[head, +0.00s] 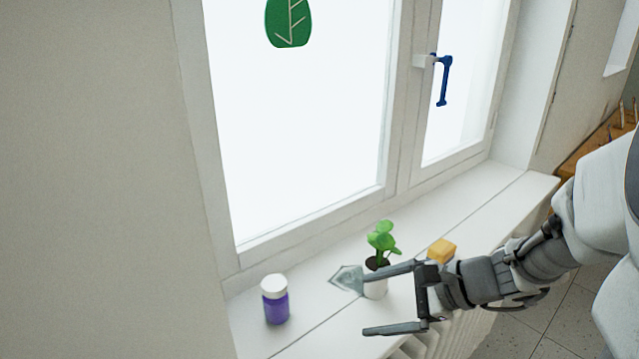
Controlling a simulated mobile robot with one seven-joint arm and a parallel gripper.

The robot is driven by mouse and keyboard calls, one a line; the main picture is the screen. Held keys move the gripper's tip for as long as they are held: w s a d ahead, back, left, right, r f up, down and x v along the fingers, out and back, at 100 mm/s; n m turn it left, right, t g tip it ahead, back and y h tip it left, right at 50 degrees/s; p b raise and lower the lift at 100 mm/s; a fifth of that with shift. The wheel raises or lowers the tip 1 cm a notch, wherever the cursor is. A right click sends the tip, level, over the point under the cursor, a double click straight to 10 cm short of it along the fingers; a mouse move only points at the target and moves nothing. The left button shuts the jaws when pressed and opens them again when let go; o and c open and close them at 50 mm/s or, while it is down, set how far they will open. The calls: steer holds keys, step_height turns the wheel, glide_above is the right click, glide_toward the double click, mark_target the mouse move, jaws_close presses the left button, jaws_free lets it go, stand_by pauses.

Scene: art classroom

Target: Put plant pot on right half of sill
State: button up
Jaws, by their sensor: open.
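The plant pot (375,290) is small and white, with dark soil and a green leafy plant (382,240). It stands upright on the white window sill (480,208), around the middle of the visible length. My gripper (364,304) reaches in from the right, open, with its fingers pointing left. The upper finger crosses in front of the pot and hides part of it. The lower finger is nearer the sill's front edge. Nothing shows between the fingers at their tips. I cannot tell whether the upper finger touches the pot.
A purple jar with a white lid (275,299) stands on the left of the sill. A pale grey-green pointed object (347,279) lies left of the pot. A yellow-orange block (441,250) sits right of the pot. The sill's far right is clear. A blue window handle (443,80) is above.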

mark_target(383, 296)
steer(key=w+d+f+m+t+h, duration=0.1)
steer(key=w+d+f+m+t, duration=0.2)
steer(key=d+m+t, duration=0.55)
steer(key=w+a+f+m+g, duration=0.1)
steer(key=w, duration=0.2)
steer(key=w+a+f+m+g, duration=0.1)
steer(key=w+f, duration=0.1)
steer(key=w, duration=0.1)
steer(key=w+a+f+m+g, duration=0.1)
steer(key=w, duration=0.2)
steer(key=shift+w+a+f, duration=0.15)
steer(key=shift+a, duration=0.15)
steer(key=shift+s+a+x, duration=0.1)
steer(key=shift+s+x, duration=0.05)
steer(key=shift+x, duration=1.2)
steer(key=shift+s+a+x, duration=0.1)
steer(key=shift+x, duration=1.2)
steer(key=shift+f, duration=0.15)
jaws_close()
